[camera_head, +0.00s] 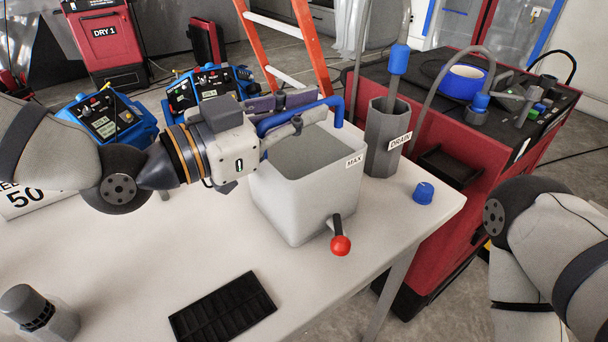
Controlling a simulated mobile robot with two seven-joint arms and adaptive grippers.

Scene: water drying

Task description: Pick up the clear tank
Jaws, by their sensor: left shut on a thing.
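The tank (300,201) is a pale grey, open-topped square container near the table's right side. It has a MAX label, a red-knobbed tap (340,245) low on its front and a blue handle (333,104) along its top. It looks upright; I cannot tell whether its base touches the table. My left gripper (293,112) reaches in from the left and is shut on the blue handle at the tank's rear rim. The fingers partly hide the handle and rim. My right arm shows at the right edge, but its gripper is out of view.
A grey DRAIN container (382,143) with a tube stands close right of the tank. A blue cap (423,193), a black tray (222,308) and a grey fitting (40,312) are on the white table (130,265). A red cart (440,230) stands behind to the right.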

